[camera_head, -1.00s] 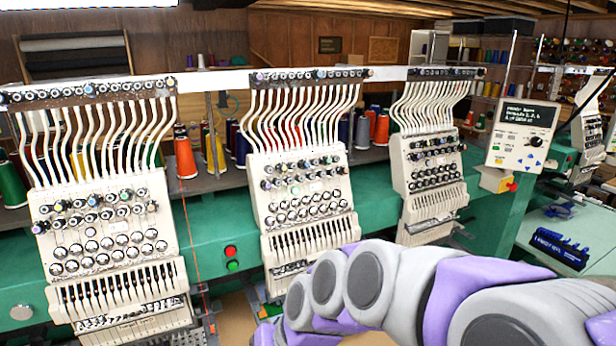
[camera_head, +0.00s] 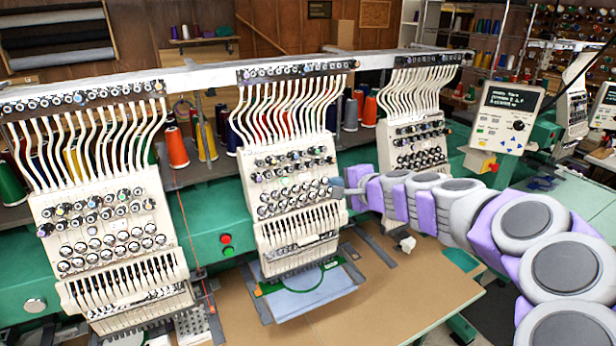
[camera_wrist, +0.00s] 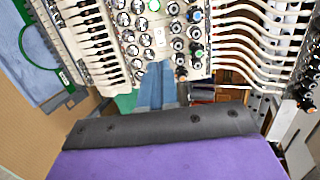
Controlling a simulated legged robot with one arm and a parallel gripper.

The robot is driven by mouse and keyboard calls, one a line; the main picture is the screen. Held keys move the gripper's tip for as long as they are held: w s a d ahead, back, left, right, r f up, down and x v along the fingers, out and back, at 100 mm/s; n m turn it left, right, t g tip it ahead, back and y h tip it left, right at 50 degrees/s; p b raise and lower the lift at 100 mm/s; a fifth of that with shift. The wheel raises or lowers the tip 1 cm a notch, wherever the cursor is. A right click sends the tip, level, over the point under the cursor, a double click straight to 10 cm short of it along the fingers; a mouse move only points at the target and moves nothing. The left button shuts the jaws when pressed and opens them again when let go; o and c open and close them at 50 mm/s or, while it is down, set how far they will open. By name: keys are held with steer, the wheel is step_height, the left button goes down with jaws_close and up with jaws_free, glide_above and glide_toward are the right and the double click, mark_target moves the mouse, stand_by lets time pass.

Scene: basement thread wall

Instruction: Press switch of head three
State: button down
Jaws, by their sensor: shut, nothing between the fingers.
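Three cream embroidery heads hang along the green machine: a left head (camera_head: 105,225), a middle head (camera_head: 293,190) and a right head (camera_head: 415,143). Each has rows of round knobs or switches; I cannot read which is head three. My gripper (camera_head: 338,188) is shut and empty, its blue-grey fingertips at the right edge of the middle head's lower knob rows. I cannot tell whether they touch. In the wrist view, my gripper (camera_wrist: 157,82) points at a head's knob panel (camera_wrist: 160,35), seen sideways; the fingertips overlap the panel's edge.
A control box with a screen (camera_head: 507,115) stands at right; its small text is unclear. Red and green buttons (camera_head: 227,245) sit on the green beam. A hooped cloth (camera_head: 305,295) lies below the middle head on the tan table (camera_head: 390,300). Thread cones (camera_head: 176,147) stand behind.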

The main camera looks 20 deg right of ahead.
mark_target(302, 177)
steer(key=shift+a, duration=0.1)
steer(key=x, duration=1.4)
steer(key=shift+p, duration=0.35)
